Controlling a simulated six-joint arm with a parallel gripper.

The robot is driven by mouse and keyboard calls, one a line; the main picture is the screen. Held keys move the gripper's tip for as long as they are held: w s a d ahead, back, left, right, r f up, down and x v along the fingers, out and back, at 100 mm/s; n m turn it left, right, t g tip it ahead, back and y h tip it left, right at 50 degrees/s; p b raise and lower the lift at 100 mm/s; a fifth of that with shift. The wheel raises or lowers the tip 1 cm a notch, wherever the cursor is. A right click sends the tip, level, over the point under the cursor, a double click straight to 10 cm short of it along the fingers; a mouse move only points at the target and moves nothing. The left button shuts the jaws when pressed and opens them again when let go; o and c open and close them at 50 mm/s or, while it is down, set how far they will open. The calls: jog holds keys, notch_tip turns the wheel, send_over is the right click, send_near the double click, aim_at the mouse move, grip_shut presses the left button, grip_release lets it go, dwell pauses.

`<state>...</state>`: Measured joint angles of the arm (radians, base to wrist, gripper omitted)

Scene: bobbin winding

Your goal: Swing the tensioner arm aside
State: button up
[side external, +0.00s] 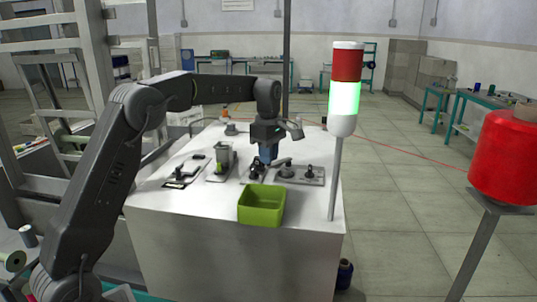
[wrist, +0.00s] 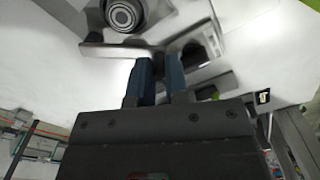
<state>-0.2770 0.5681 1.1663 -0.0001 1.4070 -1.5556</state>
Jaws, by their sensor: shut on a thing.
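The tensioner arm is a flat grey metal bar (wrist: 108,49) at the top of the wrist view, below a round ringed part (wrist: 122,14). My gripper (wrist: 157,62) has its two dark blue fingers at the end of this bar and is shut on it. The fingertips and the gripped end partly hide each other. In the side view, my gripper (side external: 266,160) points down at the fixtures on the white bench, and the arm (side external: 282,161) shows small beside the fingertips, to their right. A grey base plate with dark round parts (side external: 300,174) lies just right.
A green open bin (side external: 261,205) stands at the front of the white bench (side external: 190,225). Other fixtures (side external: 222,160) stand left of my gripper. A signal tower (side external: 345,90), lit green, rises at the bench's right corner. A red spool (side external: 505,158) stands farther right.

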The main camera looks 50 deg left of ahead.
jog(key=shift+a, duration=0.55)
jog(key=shift+w+a, duration=0.25)
jog(key=shift+a, duration=0.25)
dwell(1.0)
jog(key=o, duration=0.6)
jog(key=shift+c, duration=0.2)
notch_tip(320, 180, up, 7)
dwell(0.6)
